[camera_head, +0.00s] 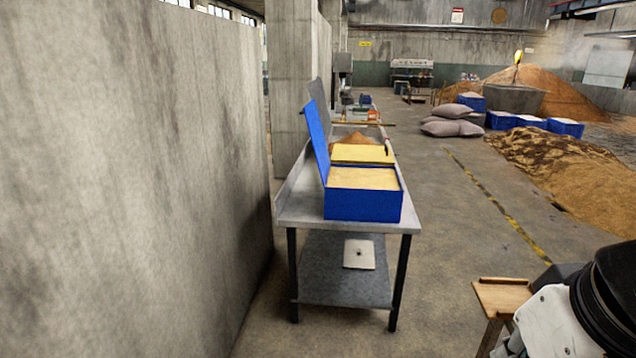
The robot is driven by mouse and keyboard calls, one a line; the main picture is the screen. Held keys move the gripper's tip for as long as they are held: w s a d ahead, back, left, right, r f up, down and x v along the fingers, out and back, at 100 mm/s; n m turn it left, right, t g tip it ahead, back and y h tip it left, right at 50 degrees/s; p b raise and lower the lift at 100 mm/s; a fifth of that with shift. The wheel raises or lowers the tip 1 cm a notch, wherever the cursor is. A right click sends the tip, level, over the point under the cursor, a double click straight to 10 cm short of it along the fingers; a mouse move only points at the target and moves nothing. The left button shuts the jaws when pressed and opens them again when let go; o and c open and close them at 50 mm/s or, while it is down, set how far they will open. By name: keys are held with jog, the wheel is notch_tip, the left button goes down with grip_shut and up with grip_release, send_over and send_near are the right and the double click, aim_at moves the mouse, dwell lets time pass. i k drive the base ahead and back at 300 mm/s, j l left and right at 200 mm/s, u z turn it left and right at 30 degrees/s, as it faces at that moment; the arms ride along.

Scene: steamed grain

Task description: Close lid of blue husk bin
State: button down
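The blue husk bin (362,206) stands on the near end of a metal table (400,226) in the middle of the view. It is filled with pale yellow material (362,178). Its blue lid (316,138) stands open, tilted up along the bin's left side. My arm shows at the lower right edge, well apart from the bin. My gripper is not in view.
A concrete wall (120,180) runs close along the left of the table. A small wooden stool (502,297) stands at the lower right near my arm. Grain heaps (570,175), grey sacks (452,127) and blue boxes (565,128) lie at the right.

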aim_at(310, 110)
jog(key=i+u, duration=0.25)
jog(key=i, duration=0.45)
jog(key=i+l+u, duration=0.15)
jog(key=i+u, duration=0.15)
jog(key=i, duration=0.4)
jog(key=i+j+z, duration=0.35)
jog(key=i, duration=0.3)
jog(key=i+j+z, duration=0.35)
jog(key=i, duration=0.3)
jog(key=i+j, duration=0.2)
jog(key=i+z, duration=0.05)
jog(key=i, duration=0.05)
